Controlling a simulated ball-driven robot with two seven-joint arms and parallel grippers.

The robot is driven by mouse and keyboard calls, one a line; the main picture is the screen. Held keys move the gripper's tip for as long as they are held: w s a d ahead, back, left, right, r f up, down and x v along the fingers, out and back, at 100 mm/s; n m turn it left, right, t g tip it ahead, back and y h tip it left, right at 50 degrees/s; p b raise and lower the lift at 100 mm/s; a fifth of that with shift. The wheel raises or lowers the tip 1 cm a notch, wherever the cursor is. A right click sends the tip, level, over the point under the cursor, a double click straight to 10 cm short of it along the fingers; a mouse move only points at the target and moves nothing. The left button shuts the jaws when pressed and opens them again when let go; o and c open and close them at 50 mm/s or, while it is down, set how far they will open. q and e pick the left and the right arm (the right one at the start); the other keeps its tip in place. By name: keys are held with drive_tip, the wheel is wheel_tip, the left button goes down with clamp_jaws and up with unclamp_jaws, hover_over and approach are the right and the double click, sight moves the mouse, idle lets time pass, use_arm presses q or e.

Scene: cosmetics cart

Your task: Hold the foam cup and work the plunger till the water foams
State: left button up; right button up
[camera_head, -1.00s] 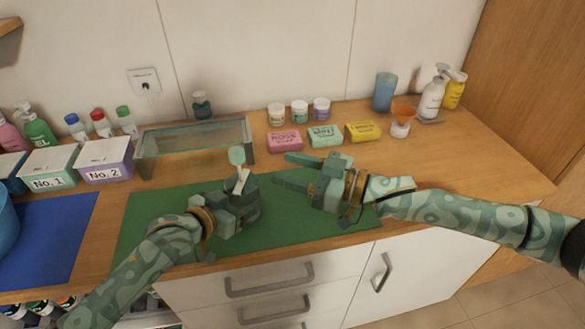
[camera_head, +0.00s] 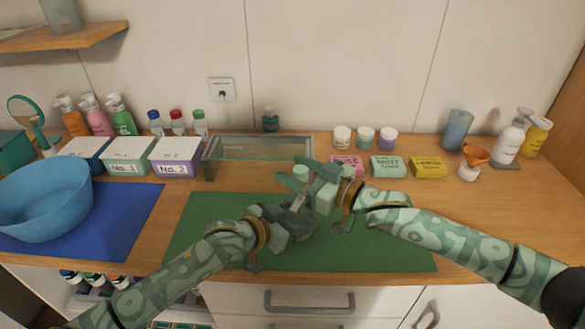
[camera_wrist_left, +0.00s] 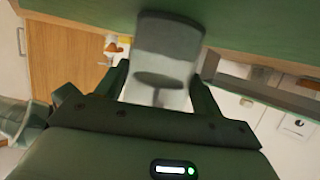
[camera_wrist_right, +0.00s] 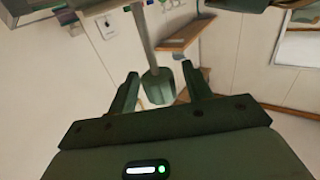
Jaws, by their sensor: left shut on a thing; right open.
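The translucent grey foam cup (camera_wrist_left: 170,45) is between the fingers of my left gripper (camera_wrist_left: 160,85), which is shut on it above the green mat (camera_head: 390,250). In the head view my left gripper (camera_head: 297,212) mostly hides the cup. The pale green plunger knob (camera_wrist_right: 157,88) and its grey rod (camera_wrist_right: 142,35) rise from the cup. My right gripper (camera_wrist_right: 160,90) is open, with the knob between its fingers and gaps on both sides. In the head view my right gripper (camera_head: 300,176) is just above the left one. Water or foam in the cup cannot be made out.
A glass bin (camera_head: 225,165) stands behind the mat. Soap boxes (camera_head: 388,167), jars (camera_head: 342,137) and pump bottles (camera_head: 510,140) line the back right. A blue bowl (camera_head: 45,205) is on the blue mat (camera_head: 130,225) at left. The counter right of the mat is clear.

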drive_tip(key=shift+w+a, duration=0.4)
drive_tip(key=shift+a, duration=0.2)
clamp_jaws()
wheel_tip(320, 180, down, 5)
drive_tip(key=shift+f, duration=0.15)
unclamp_jaws()
drive_tip(key=shift+s+d, duration=0.1)
